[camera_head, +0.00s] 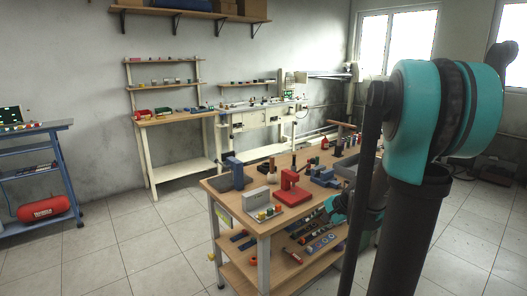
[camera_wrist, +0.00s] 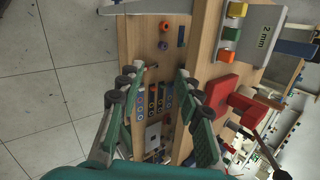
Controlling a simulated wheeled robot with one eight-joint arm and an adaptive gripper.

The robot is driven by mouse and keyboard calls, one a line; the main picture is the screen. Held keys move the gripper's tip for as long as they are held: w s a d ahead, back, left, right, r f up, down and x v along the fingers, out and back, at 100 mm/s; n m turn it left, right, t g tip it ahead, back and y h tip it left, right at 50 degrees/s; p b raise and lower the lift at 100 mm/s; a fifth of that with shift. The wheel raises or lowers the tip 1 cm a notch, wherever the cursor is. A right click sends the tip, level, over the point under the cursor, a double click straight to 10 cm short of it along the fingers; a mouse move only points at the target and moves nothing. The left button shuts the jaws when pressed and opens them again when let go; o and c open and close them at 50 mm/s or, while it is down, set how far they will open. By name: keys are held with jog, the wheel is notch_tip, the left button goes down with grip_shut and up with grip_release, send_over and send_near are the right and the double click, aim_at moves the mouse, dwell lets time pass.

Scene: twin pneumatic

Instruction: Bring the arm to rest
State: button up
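My gripper (camera_wrist: 157,76) shows in the wrist view with its two dark green and black fingers spread wide apart. Nothing is held between them. In the camera_head view my arm's dark links and teal joint fill the right side, and a teal part of it shows low at the workbench (camera_head: 236,205). The fingertips are hidden or too small to tell there. In the wrist view the fingers lie beside the bench edge, with small tools on the lower shelf (camera_wrist: 147,52) visible between and beyond them.
The bench top carries a red stand (camera_head: 291,190), a grey block (camera_head: 256,199) and a blue device (camera_head: 234,172). A blue cart with a red tank (camera_head: 44,210) stands at the left. Shelved benches line the back wall. The tiled floor left of the workbench is clear.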

jog(key=s+f+n+h, duration=0.2)
jog(key=s+n, duration=0.4)
jog(key=s, duration=0.3)
jog(key=s+f+n+g+h, duration=0.1)
jog(key=s+f+n+h, duration=0.2)
jog(key=s+n, duration=0.3)
jog(key=shift+s+d, duration=0.15)
jog(key=shift+s, duration=2)
jog(key=shift+f, duration=0.1)
